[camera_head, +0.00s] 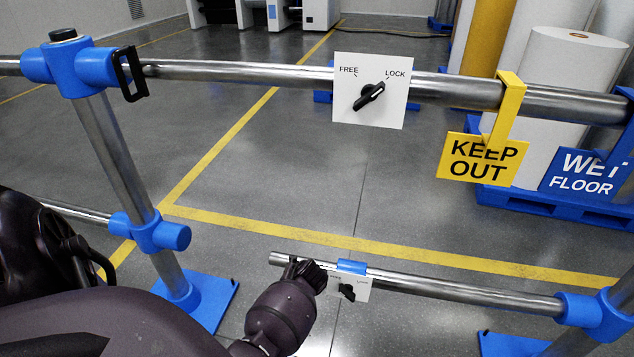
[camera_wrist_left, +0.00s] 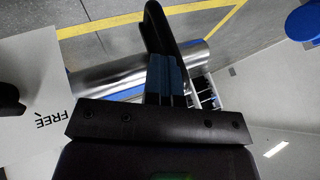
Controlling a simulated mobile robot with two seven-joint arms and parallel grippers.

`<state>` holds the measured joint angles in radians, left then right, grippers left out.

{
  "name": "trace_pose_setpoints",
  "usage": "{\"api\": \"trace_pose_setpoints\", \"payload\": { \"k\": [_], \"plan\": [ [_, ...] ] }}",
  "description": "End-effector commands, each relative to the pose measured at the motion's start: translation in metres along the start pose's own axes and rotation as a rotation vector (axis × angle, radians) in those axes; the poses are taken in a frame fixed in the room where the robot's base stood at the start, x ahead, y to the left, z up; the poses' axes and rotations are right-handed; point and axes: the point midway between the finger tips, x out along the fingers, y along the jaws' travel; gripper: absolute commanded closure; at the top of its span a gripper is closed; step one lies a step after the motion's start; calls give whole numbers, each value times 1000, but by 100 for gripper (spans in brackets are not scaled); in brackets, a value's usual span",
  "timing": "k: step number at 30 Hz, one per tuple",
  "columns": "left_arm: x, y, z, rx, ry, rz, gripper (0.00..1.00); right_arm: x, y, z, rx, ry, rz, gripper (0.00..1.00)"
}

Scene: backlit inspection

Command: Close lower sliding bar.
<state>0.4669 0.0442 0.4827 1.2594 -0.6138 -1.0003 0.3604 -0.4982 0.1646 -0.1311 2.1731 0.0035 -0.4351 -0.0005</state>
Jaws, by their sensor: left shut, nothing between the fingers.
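The lower sliding bar (camera_head: 450,289) is a steel tube running left from a blue fitting (camera_head: 592,312) on the right post. Its free left end stands apart from the blue socket (camera_head: 172,236) on the left post, with a gap between. A small white plate with a black knob (camera_head: 347,292) hangs on it by a blue clip. My left gripper (camera_head: 303,268) is at the bar near its left end, left of the plate, and hides part of it. In the left wrist view the fingers (camera_wrist_left: 165,65) are shut and empty, in front of the bar (camera_wrist_left: 112,82); the plate (camera_wrist_left: 32,100) reads FREE. My right gripper is out of view.
An upper rail (camera_head: 230,72) crosses above with a FREE/LOCK plate (camera_head: 370,92), its knob pointing toward LOCK. A yellow KEEP OUT sign (camera_head: 482,170) and a blue WET FLOOR sign (camera_head: 582,178) hang at right. The left post (camera_head: 122,155) stands on a blue base.

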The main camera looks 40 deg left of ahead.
Motion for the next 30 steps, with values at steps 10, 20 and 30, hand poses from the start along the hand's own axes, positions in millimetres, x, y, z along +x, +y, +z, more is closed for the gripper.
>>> {"api": "trace_pose_setpoints", "payload": {
  "k": [10, 20, 30],
  "plan": [
    [47, -119, 19, -3, 3, -5, 100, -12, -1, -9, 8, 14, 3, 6],
    [94, -222, 43, 1, -1, -7, 100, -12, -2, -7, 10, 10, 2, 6],
    [125, -292, 57, 2, -1, -4, 100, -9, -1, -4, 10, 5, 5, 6]
  ]
}}
